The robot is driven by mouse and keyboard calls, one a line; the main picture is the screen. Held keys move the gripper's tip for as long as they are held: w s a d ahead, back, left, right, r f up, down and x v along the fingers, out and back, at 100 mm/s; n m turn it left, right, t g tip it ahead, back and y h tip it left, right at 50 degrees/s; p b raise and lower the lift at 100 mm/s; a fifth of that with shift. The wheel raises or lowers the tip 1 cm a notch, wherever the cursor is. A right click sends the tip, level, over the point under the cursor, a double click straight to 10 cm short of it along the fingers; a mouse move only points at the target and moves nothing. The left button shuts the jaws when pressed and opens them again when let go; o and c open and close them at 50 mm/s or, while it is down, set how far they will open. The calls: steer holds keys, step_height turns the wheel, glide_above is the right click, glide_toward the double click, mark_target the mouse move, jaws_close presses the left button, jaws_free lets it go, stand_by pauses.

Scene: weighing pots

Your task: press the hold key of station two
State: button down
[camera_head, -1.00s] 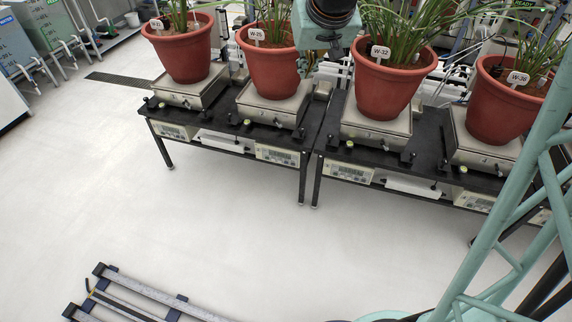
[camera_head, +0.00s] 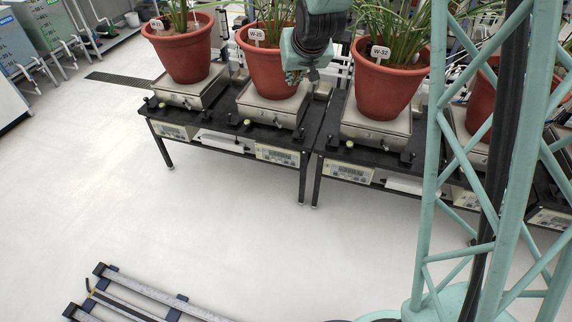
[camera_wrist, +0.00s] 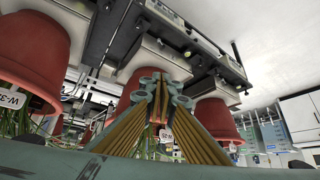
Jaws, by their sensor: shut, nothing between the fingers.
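The weighing stations stand in a row on black benches, each with a potted plant on a steel scale and a pale indicator panel with a small display and keys below. Panels show at the far-left station (camera_head: 173,131), the second from left (camera_head: 277,155) and the third (camera_head: 348,172). No station number is readable, and single keys, including the hold key, are too small to tell apart. My gripper (camera_head: 301,78) is in front of the right side of the second pot (camera_head: 262,68), above its scale (camera_head: 272,107). In the wrist view my gripper (camera_wrist: 164,82) is shut and empty.
The pot marked W-32 (camera_head: 382,90) stands right of my gripper. Small clamps and knobs line the front edge of the bench (camera_head: 226,127). The pale floor (camera_head: 200,225) before the benches is clear; a low rail frame (camera_head: 140,295) lies at front left.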

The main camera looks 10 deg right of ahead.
steer(key=w+a+f+t, duration=0.1)
steer(key=w+f, duration=0.9)
steer(key=f, duration=0.4)
steer(key=t, duration=0.1)
glide_above(286, 163)
steer(key=s+a, duration=0.4)
step_height(286, 163, down, 17)
steer(key=s+a+f+t, duration=0.1)
steer(key=s+f, duration=0.3)
steer(key=f, duration=1.1)
steer(key=s+a+f+t+y+p, duration=0.1)
steer(key=s+f, duration=0.2)
steer(key=f, duration=1.2)
steer(key=shift+s+m+y, duration=0.3)
steer(key=shift+s, duration=0.05)
steer(key=shift+w+d, duration=0.1)
steer(key=shift+w, duration=0.05)
steer(key=w+d+b, duration=0.1)
steer(key=w+d, duration=0.3)
steer(key=w, duration=0.3)
steer(key=shift+w, duration=0.15)
steer(key=shift+d, duration=0.1)
stand_by(0.5)
